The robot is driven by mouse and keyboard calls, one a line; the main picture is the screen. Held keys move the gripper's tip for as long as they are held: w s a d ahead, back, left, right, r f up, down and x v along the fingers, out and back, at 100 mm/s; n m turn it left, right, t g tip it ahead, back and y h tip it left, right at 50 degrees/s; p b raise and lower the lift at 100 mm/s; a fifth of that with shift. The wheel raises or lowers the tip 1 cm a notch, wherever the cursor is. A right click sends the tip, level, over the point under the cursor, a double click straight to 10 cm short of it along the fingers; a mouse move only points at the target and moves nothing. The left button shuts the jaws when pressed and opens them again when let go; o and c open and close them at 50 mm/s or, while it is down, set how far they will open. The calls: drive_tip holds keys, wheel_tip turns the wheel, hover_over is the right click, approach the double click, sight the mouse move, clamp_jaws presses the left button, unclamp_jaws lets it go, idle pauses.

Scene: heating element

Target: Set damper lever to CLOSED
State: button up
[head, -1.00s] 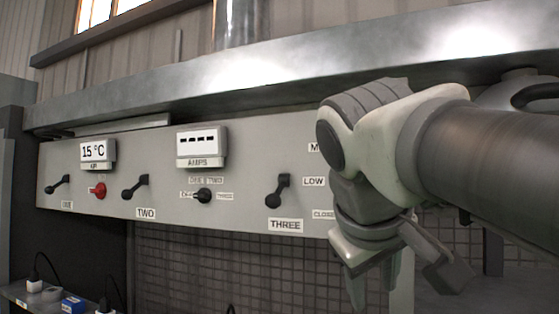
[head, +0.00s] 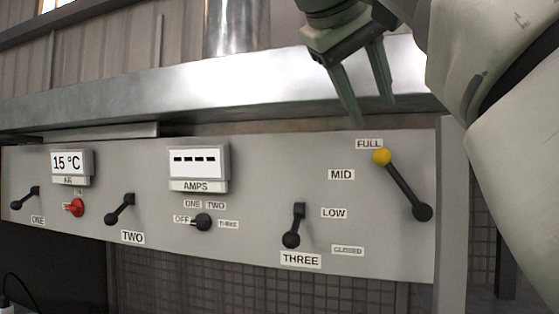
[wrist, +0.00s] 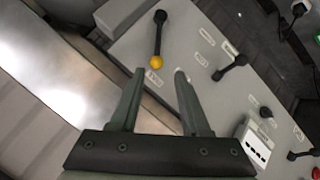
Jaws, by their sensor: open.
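The damper lever (head: 402,185) is a black arm with a yellow knob (head: 382,157), on the right end of the grey panel. Its pivot is at lower right, and the knob points up-left beside the FULL label (head: 369,143). MID, LOW and CLOSED (head: 348,250) labels curve down to the left. My gripper (head: 372,110) is open and empty, its fingers pointing down above the knob in the head view. In the wrist view the yellow knob (wrist: 156,62) shows between and just beyond the fingertips (wrist: 159,72). No contact is visible.
Switch levers ONE, TWO (head: 120,209) and THREE (head: 294,226), a red knob (head: 75,207) and a black selector (head: 203,222) sit further left on the panel. A metal ledge (head: 220,85) runs above it.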

sight(397, 176)
drive_tip(key=b+x, duration=0.1)
drive_tip(key=x, duration=0.4)
drive_tip(key=b+x, duration=0.1)
drive_tip(key=x, duration=0.5)
drive_tip(key=b+x, duration=0.1)
drive_tip(key=x, duration=0.5)
drive_tip(key=shift+d, duration=0.4)
clamp_jaws()
idle(0.7)
